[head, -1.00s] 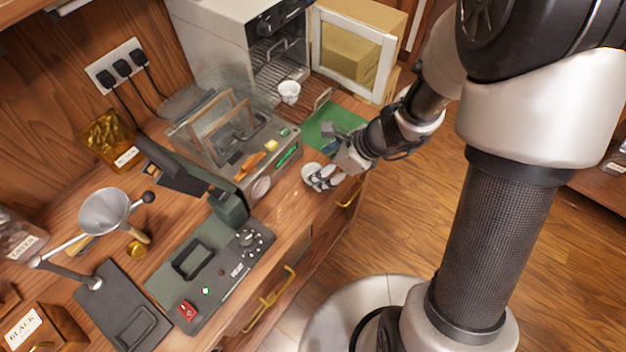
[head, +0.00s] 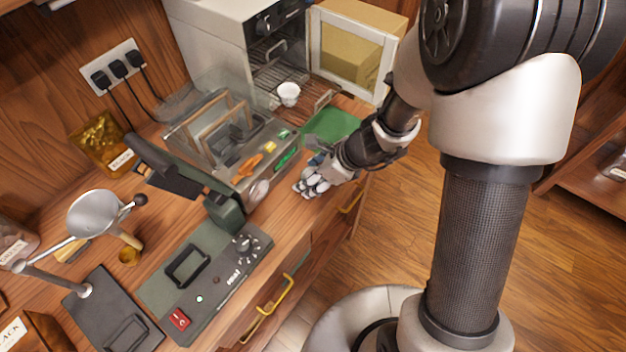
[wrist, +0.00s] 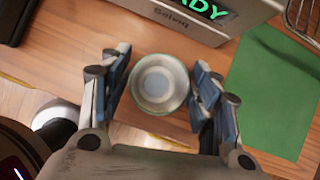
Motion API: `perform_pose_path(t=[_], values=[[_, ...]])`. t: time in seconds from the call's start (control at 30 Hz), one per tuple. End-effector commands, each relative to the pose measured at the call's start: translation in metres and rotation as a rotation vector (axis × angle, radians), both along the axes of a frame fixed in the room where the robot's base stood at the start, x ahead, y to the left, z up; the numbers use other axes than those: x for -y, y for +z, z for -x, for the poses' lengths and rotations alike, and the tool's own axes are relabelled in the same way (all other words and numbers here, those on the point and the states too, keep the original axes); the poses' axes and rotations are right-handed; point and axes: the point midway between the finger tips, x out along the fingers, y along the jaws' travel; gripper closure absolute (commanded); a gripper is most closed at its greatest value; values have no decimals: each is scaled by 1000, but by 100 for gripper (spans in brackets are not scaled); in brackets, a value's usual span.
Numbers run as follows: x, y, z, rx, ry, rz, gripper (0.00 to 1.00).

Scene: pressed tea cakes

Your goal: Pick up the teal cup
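A small round cup (wrist: 159,84) with a pale inside and a faint greenish rim stands on the wooden counter (wrist: 60,55) in the wrist view. It appears to be the teal cup, though little teal shows from above. My gripper (wrist: 160,90) is open, with one finger on each side of the cup and a narrow gap visible at both sides. In the head view my gripper (head: 310,187) is low over the counter near its front edge, and it hides the cup.
A grey machine with a green lit display (head: 286,158) stands close behind the cup. A green mat (head: 332,124) lies to the right. A white cup (head: 288,93) sits by a wire rack. A yellow drawer handle (head: 350,203) is below the counter edge.

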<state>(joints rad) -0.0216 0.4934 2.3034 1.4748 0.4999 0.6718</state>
Motion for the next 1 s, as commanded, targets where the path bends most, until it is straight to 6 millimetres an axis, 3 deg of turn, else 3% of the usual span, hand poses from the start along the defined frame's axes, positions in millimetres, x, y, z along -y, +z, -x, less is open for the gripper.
perform_pose_path(t=[0.47, 0.77, 1.0], values=[[0, 0, 0, 0, 0, 0, 78], [0, 3, 0, 0, 0, 0, 78], [0, 32, 0, 2, 0, 0, 78]])
